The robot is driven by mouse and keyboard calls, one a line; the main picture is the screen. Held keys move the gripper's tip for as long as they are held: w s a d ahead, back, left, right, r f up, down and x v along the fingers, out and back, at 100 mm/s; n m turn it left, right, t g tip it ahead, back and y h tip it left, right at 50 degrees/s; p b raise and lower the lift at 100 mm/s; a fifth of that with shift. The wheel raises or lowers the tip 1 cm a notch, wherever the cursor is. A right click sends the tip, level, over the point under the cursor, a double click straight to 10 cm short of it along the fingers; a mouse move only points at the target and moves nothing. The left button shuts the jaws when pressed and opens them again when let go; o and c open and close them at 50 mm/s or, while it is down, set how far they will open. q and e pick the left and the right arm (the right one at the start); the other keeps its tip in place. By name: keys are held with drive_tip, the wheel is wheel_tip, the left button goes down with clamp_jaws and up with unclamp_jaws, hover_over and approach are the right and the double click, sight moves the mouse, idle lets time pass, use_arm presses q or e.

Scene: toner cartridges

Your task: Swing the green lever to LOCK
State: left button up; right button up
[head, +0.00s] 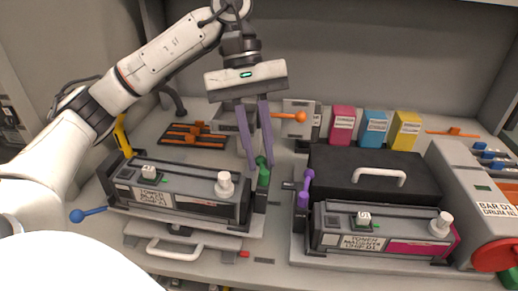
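The green lever (264,174) stands upright at the right end of the black toner cartridge unit (180,196). My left gripper (258,164) comes down from above, with its two purple-grey fingers apart. Its fingertips are around or just behind the green lever's top; I cannot tell whether they touch it. The fingers partly overlap the space beside the lever. No LOCK marking is readable. My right gripper is not in view.
A purple lever (305,186) stands close to the right, beside the magenta toner unit (380,235). An orange-knobbed lever (290,116) is behind my gripper. A blue-knobbed lever (88,214) sticks out left. Pink, blue and yellow boxes (374,128) stand at the back.

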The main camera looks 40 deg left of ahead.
use_arm(q)
clamp_jaws()
